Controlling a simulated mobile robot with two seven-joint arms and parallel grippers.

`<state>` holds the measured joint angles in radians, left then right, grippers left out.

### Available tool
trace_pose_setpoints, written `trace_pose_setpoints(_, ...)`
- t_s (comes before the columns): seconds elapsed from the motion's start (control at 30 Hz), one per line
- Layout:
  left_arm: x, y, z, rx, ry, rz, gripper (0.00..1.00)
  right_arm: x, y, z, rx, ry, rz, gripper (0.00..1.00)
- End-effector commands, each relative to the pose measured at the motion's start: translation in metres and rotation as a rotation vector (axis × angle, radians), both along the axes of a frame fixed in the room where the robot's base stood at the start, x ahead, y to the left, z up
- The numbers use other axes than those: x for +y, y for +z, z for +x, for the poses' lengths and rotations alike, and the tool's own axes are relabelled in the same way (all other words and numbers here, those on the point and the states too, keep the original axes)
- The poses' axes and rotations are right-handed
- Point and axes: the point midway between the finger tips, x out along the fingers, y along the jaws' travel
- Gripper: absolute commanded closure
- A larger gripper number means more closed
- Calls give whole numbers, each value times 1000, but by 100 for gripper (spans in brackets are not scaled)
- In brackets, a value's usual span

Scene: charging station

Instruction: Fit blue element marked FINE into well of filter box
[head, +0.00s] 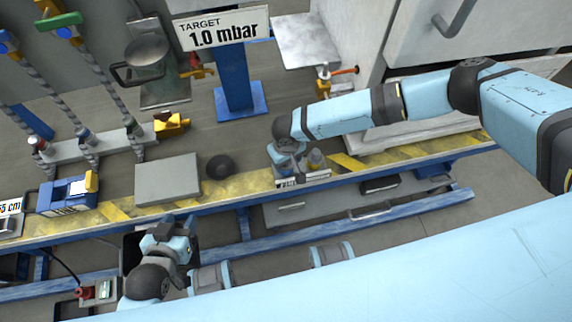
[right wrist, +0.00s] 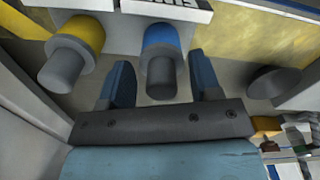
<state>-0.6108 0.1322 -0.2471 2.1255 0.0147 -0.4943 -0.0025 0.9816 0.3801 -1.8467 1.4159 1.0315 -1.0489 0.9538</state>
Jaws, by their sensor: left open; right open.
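In the right wrist view, the blue element (right wrist: 162,40) with a grey cylindrical end sits in a light holder (right wrist: 120,32), beside a yellow element (right wrist: 80,38). The holder's label is cut off; I cannot read FINE. My right gripper (right wrist: 163,82) is open, its fingers on either side of the blue element's grey end, with no clear grip. In the head view, my right gripper (head: 287,160) is at the holder (head: 317,180) and hides much of it. My left gripper (head: 168,232) is open and empty in front of the bench edge. I cannot identify the filter box for certain.
A grey flat-topped box (head: 167,180) and a dark round knob-like thing (head: 219,167) are on the bench left of the holder. A blue device (head: 68,195) stands further left. A blue post with a "TARGET 1.0 mbar" sign (head: 222,27) stands behind.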

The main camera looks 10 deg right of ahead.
Motion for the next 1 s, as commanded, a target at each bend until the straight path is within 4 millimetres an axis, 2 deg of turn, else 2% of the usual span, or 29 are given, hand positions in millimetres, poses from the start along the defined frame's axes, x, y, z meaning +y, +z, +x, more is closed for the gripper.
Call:
trace_pose_setpoints(0.07, 0, 1, 0, -2, 0, -1, 53, 0, 0, 0, 0, 0, 0, 42)
trace_pose_setpoints(0.1, 0, 1, 0, -2, 0, -1, 53, 0, 0, 0, 0, 0, 0, 46)
trace_pose_setpoints(0.23, 0, 1, 0, -1, 0, -2, 53, 0, 0, 0, 0, 0, 0, 76)
trace_pose_setpoints(0.27, 0, 0, 0, 0, 0, -1, 53, 0, 0, 0, 0, 0, 0, 79)
trace_pose_setpoints(0.3, 0, 0, -1, 1, 0, -1, 53, 0, 0, 0, 0, 0, 0, 87)
trace_pose_setpoints(0.37, 0, -1, -1, 4, 0, -1, 53, 0, 0, 0, 0, 0, 0, 87)
trace_pose_setpoints(0.43, 0, -3, -1, 5, 0, -1, 53, 0, 0, 0, 1, 0, 0, 95)
trace_pose_setpoints(0.77, -1, -5, -2, 10, 1, -1, 53, -1, 0, -1, 2, 0, -2, 95)
trace_pose_setpoints(1.0, -1, 7, -2, 11, 3, -7, 53, -3, 13, 1, 1, -1, 0, 95)
